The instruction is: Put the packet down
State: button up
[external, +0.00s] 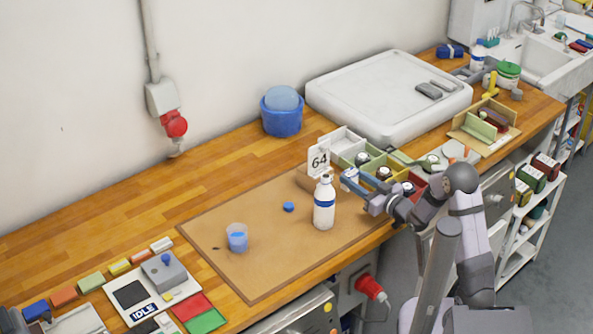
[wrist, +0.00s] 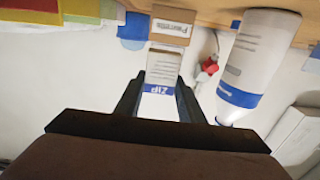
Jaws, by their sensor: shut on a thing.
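My gripper (external: 358,187) is above the right side of the brown mat (external: 262,268), just right of the white bottle (external: 324,213). It is shut on a small white packet (external: 349,176) with a blue band. In the wrist view, the packet (wrist: 162,68) sits between the two fingers of my gripper (wrist: 160,84), with its blue "ZIP" end toward the palm. The packet appears held above the mat, and its gap from the surface is hard to judge. The wrist view is upside down, with the white bottle (wrist: 262,52) to the right.
A "64" card (external: 319,160) stands behind the bottle. Sectioned bins (external: 372,158) lie close behind my gripper. A clear cup with blue contents (external: 237,238) and a blue cap (external: 289,207) are on the mat. The mat's front and left areas are mostly bare.

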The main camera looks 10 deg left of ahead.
jog(key=shift+r, duration=1.55)
